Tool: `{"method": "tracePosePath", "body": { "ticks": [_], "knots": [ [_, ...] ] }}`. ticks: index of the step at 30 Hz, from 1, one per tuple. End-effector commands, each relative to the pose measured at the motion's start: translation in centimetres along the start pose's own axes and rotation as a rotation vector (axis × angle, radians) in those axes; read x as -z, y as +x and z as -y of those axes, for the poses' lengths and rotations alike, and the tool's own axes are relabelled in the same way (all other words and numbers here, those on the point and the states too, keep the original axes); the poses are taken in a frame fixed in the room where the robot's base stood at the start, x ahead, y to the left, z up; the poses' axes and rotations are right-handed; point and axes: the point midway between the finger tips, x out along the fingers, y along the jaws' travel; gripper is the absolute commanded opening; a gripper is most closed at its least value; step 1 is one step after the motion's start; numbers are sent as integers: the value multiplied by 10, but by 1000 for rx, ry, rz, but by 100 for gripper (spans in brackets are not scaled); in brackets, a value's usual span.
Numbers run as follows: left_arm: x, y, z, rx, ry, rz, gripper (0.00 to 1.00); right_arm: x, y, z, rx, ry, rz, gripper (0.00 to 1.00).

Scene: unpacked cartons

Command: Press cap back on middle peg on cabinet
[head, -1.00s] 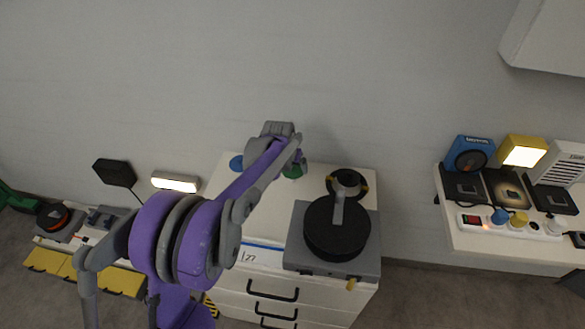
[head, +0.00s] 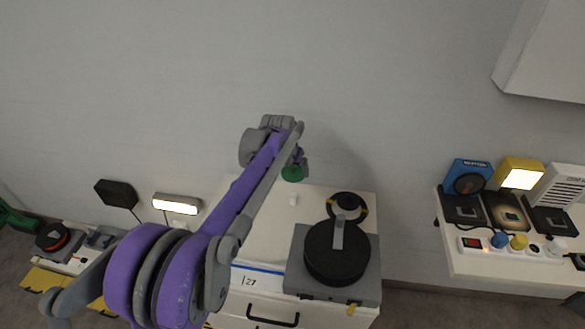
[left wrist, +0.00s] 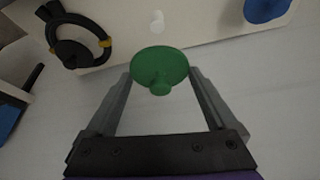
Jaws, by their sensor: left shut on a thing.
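My left gripper (head: 299,168) is shut on a green cap (head: 292,174), a round disc with a small knob, at the back edge of the white cabinet (head: 262,222). In the left wrist view the green cap (left wrist: 160,66) sits between the fingertips. A short white peg (head: 293,200) stands bare on the cabinet top, apart from the cap. The peg (left wrist: 157,21) also shows beyond the cap in the left wrist view. A blue cap (left wrist: 264,9) is to the peg's right there; my arm hides it in the head view. My right gripper is not in view.
A black ring with yellow marks (head: 347,207) and a grey device with a round black top (head: 336,252) occupy the cabinet's right side. A shelf (head: 490,262) with a power strip is farther right. A lit lamp (head: 177,204) is left.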

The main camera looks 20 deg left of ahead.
Motion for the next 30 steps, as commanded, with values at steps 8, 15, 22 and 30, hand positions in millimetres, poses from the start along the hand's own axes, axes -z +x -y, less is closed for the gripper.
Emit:
{"method": "tracePosePath", "body": {
  "ticks": [8, 15, 22, 30],
  "knots": [
    [-4, 12, -1, 1, 1, -1, 18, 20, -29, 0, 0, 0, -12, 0],
    [-10, 24, -1, 1, 1, 0, 18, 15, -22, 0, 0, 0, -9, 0],
    [-18, 41, -1, 1, 1, 0, 18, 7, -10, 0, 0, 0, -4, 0],
    [-29, 65, -1, 1, 1, 0, 18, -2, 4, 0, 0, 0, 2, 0]
  ]
}}
